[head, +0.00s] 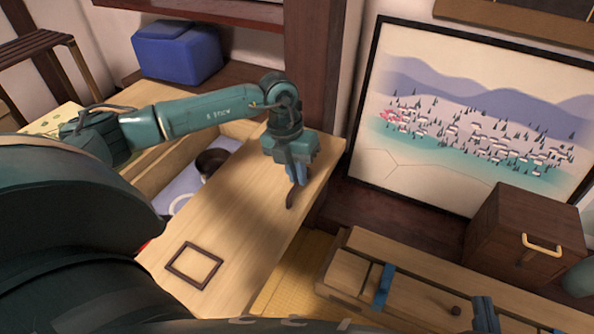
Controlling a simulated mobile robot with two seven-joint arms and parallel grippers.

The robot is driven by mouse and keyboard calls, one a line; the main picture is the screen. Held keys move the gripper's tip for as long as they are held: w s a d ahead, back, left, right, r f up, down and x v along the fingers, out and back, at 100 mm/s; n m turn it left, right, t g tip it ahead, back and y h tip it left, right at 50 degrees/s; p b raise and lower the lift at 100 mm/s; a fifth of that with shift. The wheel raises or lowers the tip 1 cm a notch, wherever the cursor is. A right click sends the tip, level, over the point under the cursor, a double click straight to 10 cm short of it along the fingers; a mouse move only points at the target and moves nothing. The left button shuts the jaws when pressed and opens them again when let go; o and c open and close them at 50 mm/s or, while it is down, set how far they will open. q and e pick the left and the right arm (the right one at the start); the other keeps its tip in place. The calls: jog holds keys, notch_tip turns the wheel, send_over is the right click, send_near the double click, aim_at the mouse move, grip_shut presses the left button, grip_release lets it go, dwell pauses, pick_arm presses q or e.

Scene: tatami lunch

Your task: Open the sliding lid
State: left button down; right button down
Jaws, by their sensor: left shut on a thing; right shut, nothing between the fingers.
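The sliding lid (240,215) is a pale wooden panel over a long wooden box. It lies partly off the opening, so the box's lavender inside (185,188) shows on its left. A dark bowl (211,163) and a white ring-shaped thing (178,203) are in that opening. My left gripper (298,172) points down at the lid's far right part. It is shut on a dark curved piece (291,199), seemingly a handle on the lid; the fingers partly hide it. My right gripper (485,314) shows only in part at the lower right edge, shut and empty.
A dark square frame (172,262) lies on the lid's near part. A lower wooden box with a blue strip (384,287) and knob (455,310) stands right. A dark wooden chest (500,235), a framed picture (450,150) and a blue box (175,55) stand behind.

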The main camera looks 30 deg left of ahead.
pick_arm(q)
jog(key=c, duration=1.5)
grip_release()
pick_arm(e)
jog(key=shift+a, duration=0.1)
jog(key=shift+s, duration=0.1)
pick_arm(q)
jog(key=shift+a+r, duration=0.15)
jog(key=shift+r, duration=0.35)
notch_tip(320, 180, up, 12)
jog(key=a+p, duration=0.2)
jog(key=p, duration=0.1)
jog(key=shift+a, duration=0.15)
pick_arm(e)
jog(key=shift+d+f+m+g+h, duration=0.15)
jog(key=shift+d+m+g+h, duration=0.65)
jog(key=shift+g, duration=0.3)
pick_arm(q)
jog(key=shift+s, duration=0.1)
pick_arm(e)
jog(key=shift+a, duration=0.15)
